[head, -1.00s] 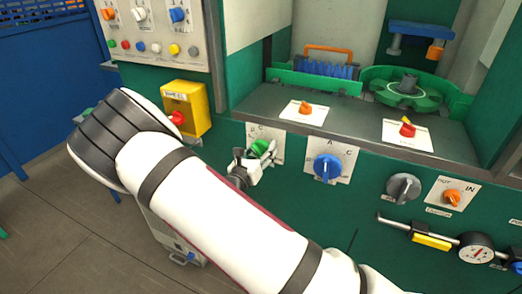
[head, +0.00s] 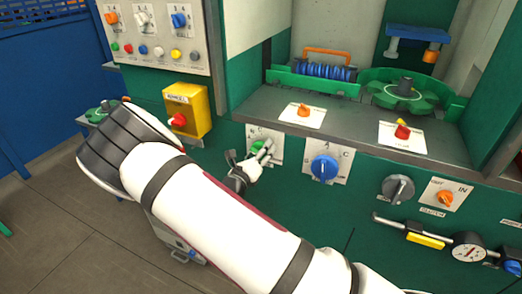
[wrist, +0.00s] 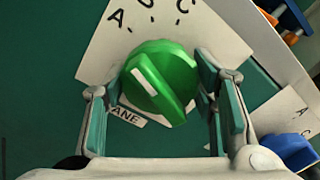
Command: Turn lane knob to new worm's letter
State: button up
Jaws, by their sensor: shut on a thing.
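The green lane knob (wrist: 172,68) fills the middle of the wrist view on a white plate (wrist: 215,42). The plate carries A, a partly cut-off letter and C along its top. The knob's white mark points to the upper left, toward the A side. My gripper (wrist: 163,95) has one finger on each side of the knob and is shut on it. In the head view my gripper (head: 248,168) partly covers the knob (head: 257,147). A blue ribbed worm (head: 325,71) lies in the green bay under an orange handle; no letter on it is legible.
A blue knob (head: 324,167) on its own lettered plate is just right of the lane knob. A yellow box with a red button (head: 179,120) is to the left. A grey knob (head: 398,189) and an orange knob (head: 446,198) are farther right.

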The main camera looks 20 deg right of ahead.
jog(key=shift+n, duration=0.7)
jog(key=o, duration=1.1)
jog(key=shift+o, duration=0.2)
jog(key=v, duration=1.2)
jog(key=shift+w, duration=0.1)
